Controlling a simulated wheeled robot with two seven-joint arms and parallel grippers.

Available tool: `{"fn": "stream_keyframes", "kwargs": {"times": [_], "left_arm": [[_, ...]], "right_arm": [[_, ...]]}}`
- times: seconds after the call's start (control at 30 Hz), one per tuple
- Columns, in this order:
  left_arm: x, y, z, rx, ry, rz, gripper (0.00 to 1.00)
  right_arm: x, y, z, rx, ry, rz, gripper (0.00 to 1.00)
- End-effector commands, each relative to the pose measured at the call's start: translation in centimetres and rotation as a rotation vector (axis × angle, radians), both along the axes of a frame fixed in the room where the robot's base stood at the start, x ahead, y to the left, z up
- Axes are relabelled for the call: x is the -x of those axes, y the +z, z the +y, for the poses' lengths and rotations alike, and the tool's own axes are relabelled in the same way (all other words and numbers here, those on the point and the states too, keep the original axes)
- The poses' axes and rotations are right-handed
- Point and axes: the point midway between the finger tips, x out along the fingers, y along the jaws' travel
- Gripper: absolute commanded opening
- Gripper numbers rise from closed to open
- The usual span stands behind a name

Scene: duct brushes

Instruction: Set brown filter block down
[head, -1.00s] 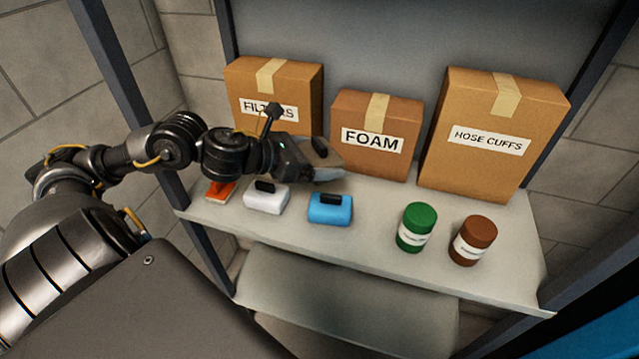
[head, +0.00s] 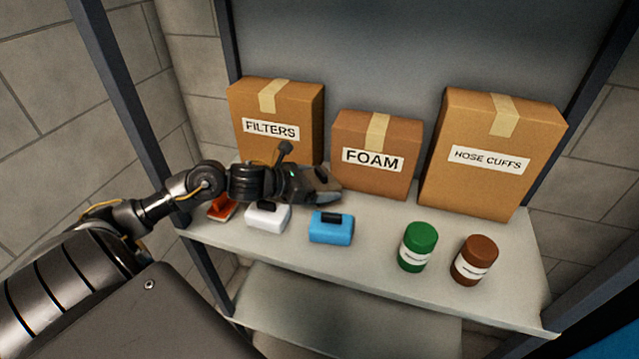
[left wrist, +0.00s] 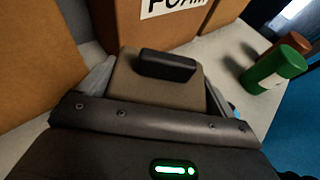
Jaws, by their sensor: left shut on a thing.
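My left gripper (head: 322,191) reaches in from the left over the shelf, in front of the FILTERS and FOAM boxes. In the left wrist view its fingers are shut on the brown filter block (left wrist: 157,90), a grey-brown block with a black handle on top, held level between them. In the head view the block is mostly hidden by the gripper, low behind the blue block. I cannot tell whether its underside touches the shelf (head: 370,240). My right gripper is not in view.
Boxes labelled FILTERS (head: 270,105), FOAM (head: 372,125) and HOSE CUFFS (head: 487,190) stand behind. Green (head: 418,240) and brown jars (head: 475,258) stand front right.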

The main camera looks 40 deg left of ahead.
Motion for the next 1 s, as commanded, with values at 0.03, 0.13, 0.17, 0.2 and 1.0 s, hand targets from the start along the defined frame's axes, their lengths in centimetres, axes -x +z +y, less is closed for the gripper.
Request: {"fn": "stream_keyframes", "kwargs": {"times": [0.03,0.13,0.17,0.2,1.0], "left_arm": [[0.0,-0.3,0.0,0.004,0.003,0.003,0.68],[0.0,-1.1,0.0,0.002,0.003,-0.001,0.68],[0.0,-1.2,0.1,0.001,0.002,-0.002,0.68],[0.0,-1.3,0.1,-0.001,0.001,-0.003,0.68],[3.4,-0.3,1.7,-0.005,0.002,0.001,1.0]], "right_arm": [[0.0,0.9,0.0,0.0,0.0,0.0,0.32],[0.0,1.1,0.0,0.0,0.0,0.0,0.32],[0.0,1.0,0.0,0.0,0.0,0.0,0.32],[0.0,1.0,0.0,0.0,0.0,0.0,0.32],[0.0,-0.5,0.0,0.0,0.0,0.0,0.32]]}}
